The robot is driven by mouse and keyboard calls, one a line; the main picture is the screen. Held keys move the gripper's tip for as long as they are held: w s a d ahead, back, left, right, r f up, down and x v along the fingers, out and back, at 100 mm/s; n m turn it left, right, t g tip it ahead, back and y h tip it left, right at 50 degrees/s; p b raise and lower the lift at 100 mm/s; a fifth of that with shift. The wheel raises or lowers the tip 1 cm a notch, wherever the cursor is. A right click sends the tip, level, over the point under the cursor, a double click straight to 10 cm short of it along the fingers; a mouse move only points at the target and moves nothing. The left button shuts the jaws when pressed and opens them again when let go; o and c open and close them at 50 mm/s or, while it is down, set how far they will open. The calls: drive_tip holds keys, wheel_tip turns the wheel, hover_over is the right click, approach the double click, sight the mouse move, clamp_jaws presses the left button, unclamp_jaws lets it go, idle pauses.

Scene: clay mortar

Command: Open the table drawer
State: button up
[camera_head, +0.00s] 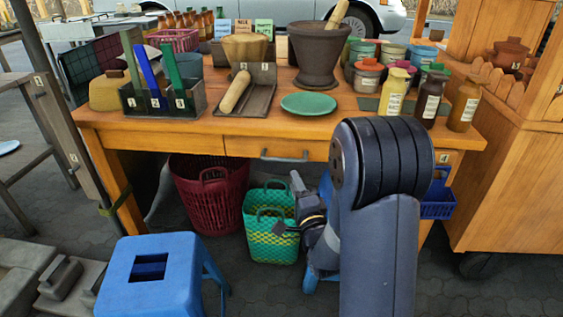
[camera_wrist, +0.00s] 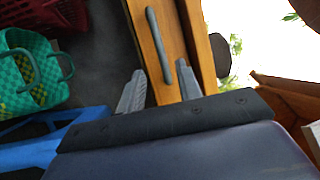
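The wooden table (camera_head: 240,121) has a drawer (camera_head: 238,147) under its front edge, its front looking flush with the table frame. A grey bar handle (camera_head: 284,156) sits on the drawer front. My gripper (camera_head: 291,206) is below and in front of the handle, in front of the green basket. In the wrist view, my gripper (camera_wrist: 159,76) is open, its two fingers apart with nothing held. The handle (camera_wrist: 157,40) runs lengthwise ahead of the fingers, with its near end showing between them. I cannot tell the exact gap to the handle.
A blue stool (camera_head: 150,268) stands front left. A red basket (camera_head: 205,212) and a green checked basket (camera_head: 270,243) stand under the table. A green plate (camera_head: 308,103) and a dark mortar (camera_head: 318,62) are on the tabletop. A wooden cart (camera_head: 510,180) stands at right.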

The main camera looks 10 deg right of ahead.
sight(286, 161)
drive_tip(key=b+x, duration=0.1)
drive_tip(key=x, duration=0.9)
drive_tip(key=shift+s, duration=0.1)
clamp_jaws()
idle(0.3)
